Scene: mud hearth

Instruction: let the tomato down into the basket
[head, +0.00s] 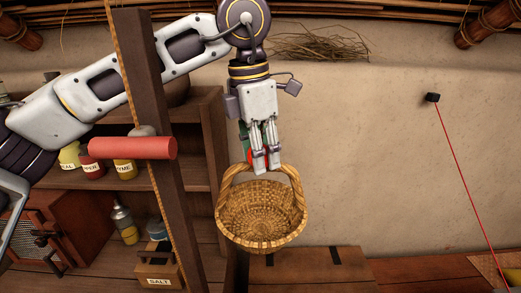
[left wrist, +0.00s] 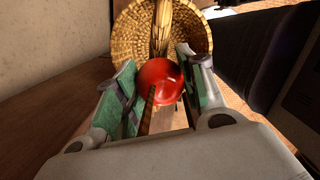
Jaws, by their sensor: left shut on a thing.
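My left gripper (head: 267,166) points down over the woven basket (head: 262,232), its fingertips close to the top of the basket's arched handle. In the left wrist view the gripper (left wrist: 158,88) is shut on a round red tomato (left wrist: 160,78), held between its green-padded fingers. In the head view the fingers hide most of the tomato. The basket (left wrist: 128,45) lies beyond the tomato in the left wrist view, with its handle (left wrist: 161,25) just past the tomato. I cannot tell whether the tomato touches the handle. The visible basket interior looks empty. My right gripper is not in view.
A dark wooden post (head: 160,130) with a red cylinder (head: 132,148) stands left of the basket. Shelves behind it hold several jars and a salt box (head: 159,277). A red cord (head: 460,172) slants down at right.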

